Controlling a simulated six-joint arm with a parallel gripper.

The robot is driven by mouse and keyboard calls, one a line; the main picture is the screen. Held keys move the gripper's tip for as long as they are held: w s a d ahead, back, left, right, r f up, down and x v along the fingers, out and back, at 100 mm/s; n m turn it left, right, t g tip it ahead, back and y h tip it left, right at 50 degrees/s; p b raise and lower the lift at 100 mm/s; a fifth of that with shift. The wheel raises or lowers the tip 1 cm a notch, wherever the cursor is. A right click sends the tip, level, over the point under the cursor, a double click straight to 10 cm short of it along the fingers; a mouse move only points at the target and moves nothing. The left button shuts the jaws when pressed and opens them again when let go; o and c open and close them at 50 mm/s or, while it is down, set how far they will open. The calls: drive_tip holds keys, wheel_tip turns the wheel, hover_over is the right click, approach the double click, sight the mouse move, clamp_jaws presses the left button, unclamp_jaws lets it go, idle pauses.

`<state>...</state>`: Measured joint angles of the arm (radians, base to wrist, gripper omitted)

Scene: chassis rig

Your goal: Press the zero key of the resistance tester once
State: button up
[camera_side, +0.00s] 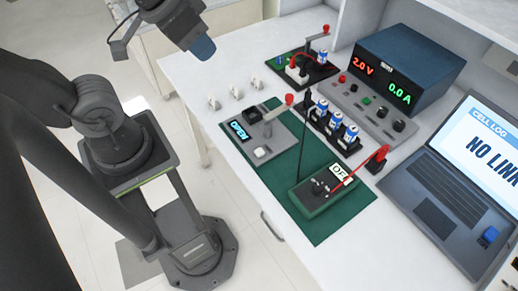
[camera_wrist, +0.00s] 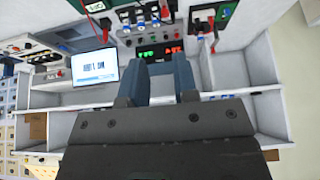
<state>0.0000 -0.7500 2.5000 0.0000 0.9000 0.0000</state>
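The resistance tester (camera_side: 255,128) is a flat grey unit on the green mat in the side view. Its small display (camera_side: 238,130) reads OPEN. A pale raised key (camera_side: 262,152) sits on its near edge; I cannot read any label on it. A lever with a red knob stands at its far right. My gripper (camera_side: 204,50) hangs high at the upper left, well apart from the tester. In the wrist view my gripper's two blue fingers (camera_wrist: 161,75) stand apart with an empty gap between them. The tester is not clearly identifiable there.
A green box (camera_side: 320,193) with a probe and red lead sits on the mat (camera_side: 325,231). Blue-white cells (camera_side: 336,122), a power supply (camera_side: 406,64) showing 2.0 V and 0.0 A, and a laptop (camera_side: 455,185) stand to the right. White hooks (camera_side: 236,93) stand left of the tester.

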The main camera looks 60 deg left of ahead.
clamp_jaws()
idle(1.4)
